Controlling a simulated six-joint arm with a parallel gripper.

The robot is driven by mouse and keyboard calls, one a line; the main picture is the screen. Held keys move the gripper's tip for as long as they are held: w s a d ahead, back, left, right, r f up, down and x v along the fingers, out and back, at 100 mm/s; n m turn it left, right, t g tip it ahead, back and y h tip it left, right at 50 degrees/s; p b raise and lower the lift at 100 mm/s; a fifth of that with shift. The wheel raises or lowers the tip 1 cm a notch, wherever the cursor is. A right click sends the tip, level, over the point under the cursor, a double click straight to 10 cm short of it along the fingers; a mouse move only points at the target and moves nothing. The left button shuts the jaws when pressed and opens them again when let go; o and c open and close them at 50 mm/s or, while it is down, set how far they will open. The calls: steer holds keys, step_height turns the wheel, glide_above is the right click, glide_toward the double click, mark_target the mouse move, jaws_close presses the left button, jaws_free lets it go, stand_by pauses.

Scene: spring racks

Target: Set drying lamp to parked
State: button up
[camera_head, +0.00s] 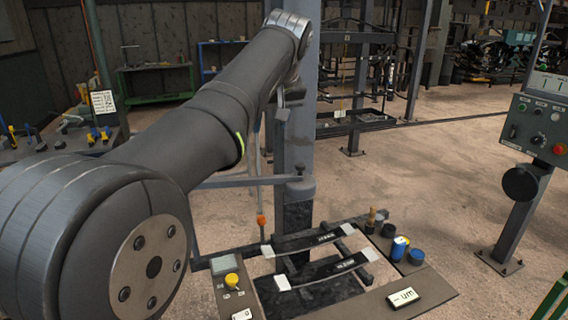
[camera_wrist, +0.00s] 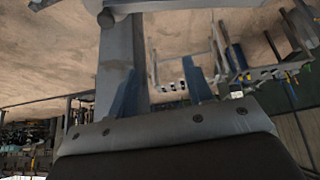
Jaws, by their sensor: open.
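I cannot make out a drying lamp for sure. In the head view a grey post (camera_head: 298,130) stands behind my arm, with a level grey swing bar (camera_head: 240,182) reaching left from its knobbed collar (camera_head: 300,188). The bar's left end is hidden behind my arm, and a lamp head there is not visible. My gripper shows in the wrist view (camera_wrist: 160,82), its two blue fingers apart with nothing held between them. A grey upright (camera_wrist: 122,50) appears beyond the left finger. In the head view my gripper is not clearly visible.
A bench (camera_head: 428,283) carries two dark, white-ended leaf strips (camera_head: 305,241), a yellow knob (camera_head: 232,280), a blue-and-yellow can (camera_head: 399,248) and dark cups. A control panel (camera_head: 538,125) stands at right. Open floor (camera_head: 430,185) lies between. My arm covers much of the left side.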

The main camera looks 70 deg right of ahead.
steer(key=w+d+f+t+h, duration=0.2)
steer(key=w+d+f+h, duration=0.15)
steer(key=w, duration=0.45)
steer(key=m+g+h, duration=0.9)
steer(key=m+h, duration=0.1)
steer(key=m, duration=0.1)
glide_toward(298, 166)
steer(key=d, duration=0.3)
steer(key=s+d, duration=0.1)
steer(key=d, duration=0.3)
steer(key=s+d, duration=0.1)
steer(key=d, duration=0.3)
jaws_close()
